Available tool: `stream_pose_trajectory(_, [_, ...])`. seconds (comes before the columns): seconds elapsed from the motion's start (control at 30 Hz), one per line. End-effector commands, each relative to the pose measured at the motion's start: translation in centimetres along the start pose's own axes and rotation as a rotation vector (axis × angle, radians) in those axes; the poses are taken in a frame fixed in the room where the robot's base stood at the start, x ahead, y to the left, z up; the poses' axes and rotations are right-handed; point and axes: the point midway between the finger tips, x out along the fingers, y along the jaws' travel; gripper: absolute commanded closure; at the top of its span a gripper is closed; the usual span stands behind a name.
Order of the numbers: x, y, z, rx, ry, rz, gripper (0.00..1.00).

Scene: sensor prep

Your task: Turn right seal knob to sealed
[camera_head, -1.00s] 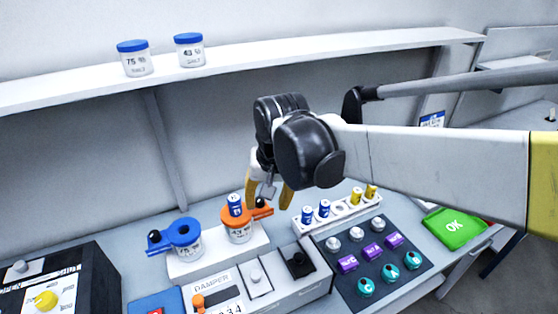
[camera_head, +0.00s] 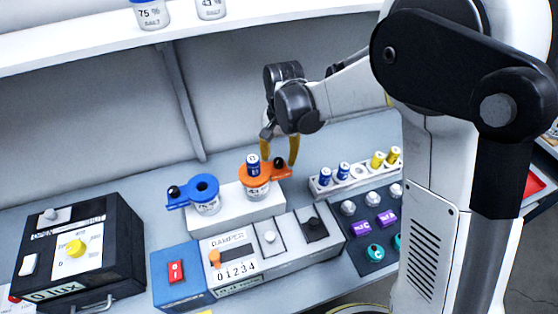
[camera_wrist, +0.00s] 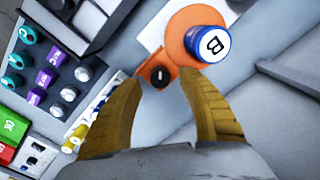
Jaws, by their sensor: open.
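The orange seal cap (camera_head: 254,178) sits on the right jar (camera_head: 256,193), with a blue-and-white vial (camera_head: 253,163) marked B standing in it. The right seal knob (camera_head: 278,162) is a small black knob on the arm of the orange cap, pointing right. My gripper (camera_head: 280,152) points down over it with yellow fingers apart. In the wrist view, the black knob (camera_wrist: 160,76) shows between the two fingertips of my open gripper (camera_wrist: 162,84). I cannot tell whether either finger touches it.
The left jar (camera_head: 206,207) has a blue cap (camera_head: 193,190) with its own black knob. A vial rack (camera_head: 322,187) stands close on the right. A grey damper panel (camera_head: 285,243) is in front, a black box (camera_head: 118,228) at left. A shelf (camera_head: 100,44) runs above.

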Motion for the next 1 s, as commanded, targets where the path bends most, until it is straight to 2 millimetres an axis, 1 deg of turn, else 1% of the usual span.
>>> stream_pose_trajectory(0.03, [0.7, 0.0, 0.0, 0.000, 0.000, 0.000, 0.52])
stream_pose_trajectory(0.17, [1.7, 0.0, 0.0, 0.000, 0.000, 0.000, 0.52])
stream_pose_trajectory(0.47, [1.9, 0.0, 0.0, 0.000, 0.000, 0.000, 0.52])
stream_pose_trajectory(0.5, [1.9, 0.0, 0.0, 0.000, 0.000, 0.000, 0.60])
stream_pose_trajectory(0.57, [1.9, 0.0, 0.0, 0.000, 0.000, 0.000, 0.78])
stream_pose_trajectory(0.6, [1.9, 0.0, 0.0, 0.000, 0.000, 0.000, 0.90])
stream_pose_trajectory(0.63, [1.9, 0.0, 0.0, 0.000, 0.000, 0.000, 1.00])
stream_pose_trajectory(1.0, [1.9, 0.0, 0.0, -0.032, 0.000, 0.000, 1.00])
